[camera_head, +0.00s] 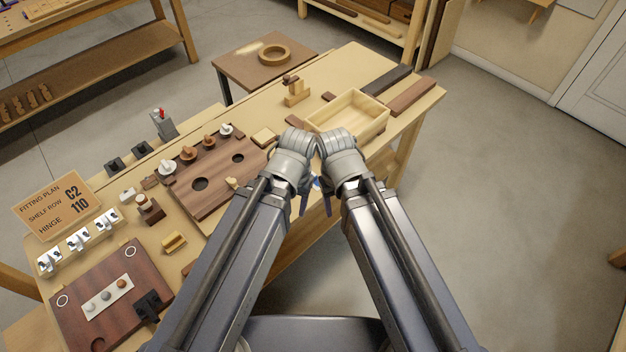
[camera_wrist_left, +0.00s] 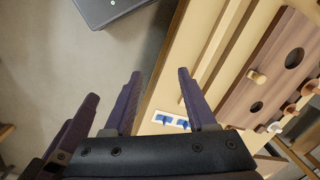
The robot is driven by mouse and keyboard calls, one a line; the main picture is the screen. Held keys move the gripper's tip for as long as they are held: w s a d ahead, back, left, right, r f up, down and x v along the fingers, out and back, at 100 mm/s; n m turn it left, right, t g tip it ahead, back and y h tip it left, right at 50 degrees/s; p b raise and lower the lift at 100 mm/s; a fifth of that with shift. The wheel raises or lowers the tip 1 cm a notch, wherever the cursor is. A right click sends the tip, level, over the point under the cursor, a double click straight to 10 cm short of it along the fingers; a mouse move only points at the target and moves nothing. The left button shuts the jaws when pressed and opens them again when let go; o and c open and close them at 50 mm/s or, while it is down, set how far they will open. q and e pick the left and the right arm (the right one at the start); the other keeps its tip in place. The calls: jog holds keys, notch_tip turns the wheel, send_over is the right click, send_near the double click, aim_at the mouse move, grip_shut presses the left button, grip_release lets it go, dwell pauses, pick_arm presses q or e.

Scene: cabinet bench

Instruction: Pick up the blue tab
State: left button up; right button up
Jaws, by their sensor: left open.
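Two small blue tabs show in the left wrist view, a left one (camera_wrist_left: 164,119) and a right one (camera_wrist_left: 183,124). They sit on a pale strip near the bench edge, partly behind my finger. My left gripper (camera_wrist_left: 160,73) is open with nothing between its fingers, which are apart from the tabs. In the head view, both arms reach to the bench's front edge. Their wrists hide most of the grippers there, with only dark finger parts showing below. A bit of blue shows between the wrists, too small to identify. I cannot tell the right gripper's opening.
A brown board with holes (camera_head: 213,190) and knobs lies left of my wrists. An open wooden box (camera_head: 362,116) stands just beyond them. A sign (camera_head: 57,205), white clips (camera_head: 78,243) and a dark panel (camera_head: 70,308) fill the left end. Floor at right is clear.

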dwell(0.4)
pick_arm(q)
jog(key=shift+c, duration=0.5)
jog(key=w+f+m+b, duration=0.1)
jog(key=w, duration=0.1)
jog(key=w+d+f+t+h+b, duration=0.1)
jog(key=w+f+b, duration=0.1)
jog(key=w, duration=0.1)
jog(key=w+d+f+m+h+b, duration=0.1)
jog(key=w+f+b, duration=0.1)
jog(key=w, duration=0.1)
jog(key=shift+w+d+m, duration=0.1)
jog(key=shift+d+m, duration=0.05)
jog(key=shift+m, duration=0.15)
jog(key=shift+c, duration=0.9)
jog(key=w+f+m+b, duration=0.1)
jog(key=w, duration=0.1)
jog(key=w+d+f+t+h+b, duration=0.1)
jog(key=w+b, duration=0.1)
jog(key=w, duration=0.1)
jog(key=w+f+m+t+h+b, duration=0.1)
jog(key=w+b, duration=0.1)
jog(key=w, duration=0.1)
jog(key=shift+w+d+f+m, duration=0.25)
jog(key=shift+m, duration=0.05)
jog(key=shift+d+f, duration=0.1)
